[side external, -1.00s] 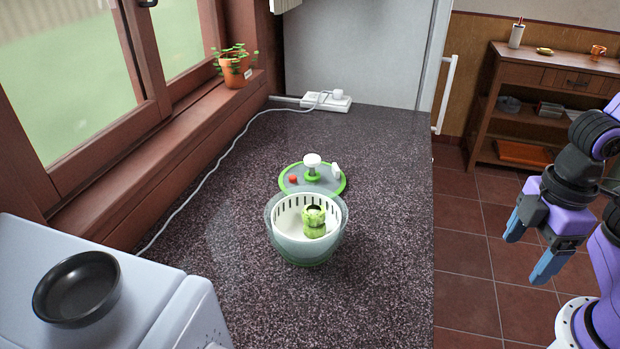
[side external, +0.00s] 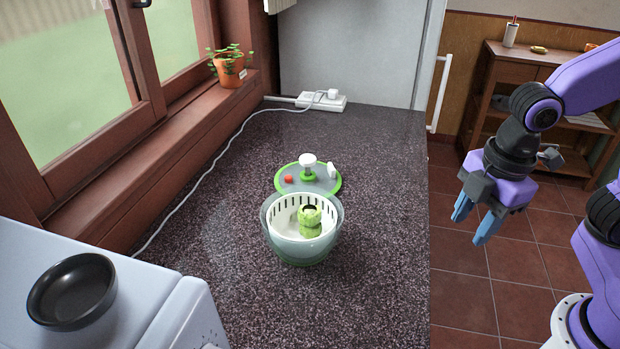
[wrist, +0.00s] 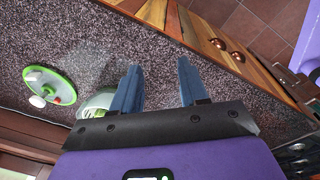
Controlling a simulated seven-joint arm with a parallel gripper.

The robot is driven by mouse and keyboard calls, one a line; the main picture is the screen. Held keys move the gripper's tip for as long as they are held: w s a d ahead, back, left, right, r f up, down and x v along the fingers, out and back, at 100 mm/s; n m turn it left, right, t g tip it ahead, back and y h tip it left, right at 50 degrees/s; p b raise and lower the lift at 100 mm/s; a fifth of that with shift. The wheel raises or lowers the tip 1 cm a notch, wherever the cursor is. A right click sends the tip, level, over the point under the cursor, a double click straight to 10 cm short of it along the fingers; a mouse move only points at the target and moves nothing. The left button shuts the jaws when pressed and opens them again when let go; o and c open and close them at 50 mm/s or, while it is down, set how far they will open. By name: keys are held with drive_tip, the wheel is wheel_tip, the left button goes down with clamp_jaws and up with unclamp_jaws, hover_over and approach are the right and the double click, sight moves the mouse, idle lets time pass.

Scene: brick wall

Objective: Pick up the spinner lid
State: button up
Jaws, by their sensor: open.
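The spinner lid (side external: 322,184) is a round grey disc with a green rim, a white knob and a small red button. It lies flat on the dark counter just behind the spinner bowl (side external: 303,250), a clear bowl with a white basket holding something green. The lid also shows in the wrist view (wrist: 62,82), at the left, with the bowl (wrist: 92,104) partly hidden behind my gripper. My gripper (side external: 477,228) is open and empty, its blue fingers pointing down, to the right of the counter edge and well apart from the lid. It also shows in the wrist view (wrist: 155,82).
A black bowl (side external: 72,291) sits on a white appliance (side external: 165,315) at front left. A white cable and power strip (side external: 320,101) lie at the back. A potted plant (side external: 229,70) stands on the windowsill. The counter right of the lid is clear.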

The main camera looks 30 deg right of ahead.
drive_tip(key=w+a+r+n+t, duration=0.15)
drive_tip(key=w+n, duration=0.25)
drive_tip(key=w, duration=0.5)
drive_tip(key=w+a+r+n+t, duration=0.1)
drive_tip(key=w+a+n, duration=0.25)
drive_tip(key=w, duration=0.45)
drive_tip(key=n+t+h, duration=0.1)
drive_tip(key=n+h, duration=0.1)
drive_tip(key=n, duration=0.7)
approach(331, 165)
drive_tip(key=x, duration=0.3)
drive_tip(key=shift+d+f, duration=0.3)
drive_tip(key=shift+f, duration=0.05)
drive_tip(key=shift+a+x, duration=0.1)
drive_tip(key=shift+x, duration=1.3)
drive_tip(key=shift+a+x, duration=0.15)
drive_tip(key=shift+x, duration=1.2)
clamp_jaws()
